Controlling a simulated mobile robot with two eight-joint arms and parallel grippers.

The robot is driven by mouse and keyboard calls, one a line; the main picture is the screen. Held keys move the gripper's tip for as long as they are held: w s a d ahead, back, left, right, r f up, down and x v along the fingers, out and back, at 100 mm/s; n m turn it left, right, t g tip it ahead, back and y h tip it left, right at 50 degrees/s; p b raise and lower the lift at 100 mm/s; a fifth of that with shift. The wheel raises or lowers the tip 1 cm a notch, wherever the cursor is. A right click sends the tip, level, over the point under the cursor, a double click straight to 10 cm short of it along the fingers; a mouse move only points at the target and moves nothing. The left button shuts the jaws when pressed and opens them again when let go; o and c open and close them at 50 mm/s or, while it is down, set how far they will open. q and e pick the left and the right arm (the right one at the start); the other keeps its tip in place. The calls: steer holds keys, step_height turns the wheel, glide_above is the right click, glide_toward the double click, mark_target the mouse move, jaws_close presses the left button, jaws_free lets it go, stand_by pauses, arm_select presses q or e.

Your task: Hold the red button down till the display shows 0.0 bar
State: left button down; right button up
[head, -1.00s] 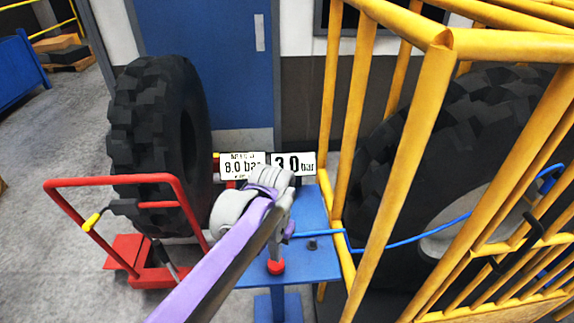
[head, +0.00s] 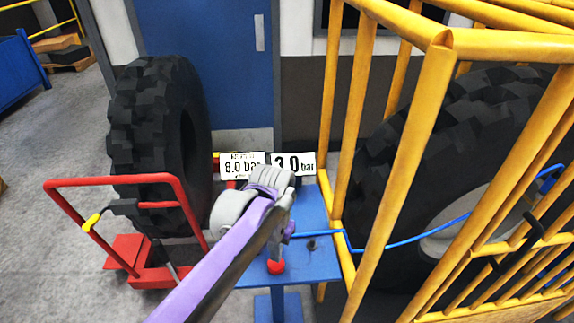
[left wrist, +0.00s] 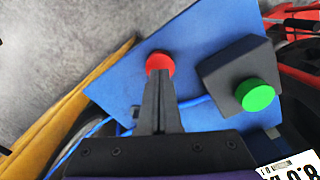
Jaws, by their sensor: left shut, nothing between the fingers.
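The red button (head: 276,267) is on the blue stand (head: 313,268), and also shows in the left wrist view (left wrist: 160,61). My left gripper (head: 277,256) is shut and empty, its fingers pointing down at the button. In the left wrist view the fingertips (left wrist: 160,74) overlap the button's near edge; I cannot tell whether they touch or press it. The display (head: 293,163) reads 3.0 bar, its left edge close to my gripper. My right gripper is not in view.
A green button (left wrist: 257,95) on a dark box (left wrist: 232,66) sits beside the red one. A yellow cage (head: 404,130) with a large tyre (head: 455,120) stands right. A blue hose (head: 400,242) runs into it. A red trolley (head: 140,265) with another tyre (head: 150,130) stands left.

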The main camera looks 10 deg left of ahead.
arm_select(q)
steer(key=shift+f, duration=0.15)
steer(key=shift+f+b, duration=0.65)
steer(key=shift+f, duration=0.35)
stand_by(6.8)
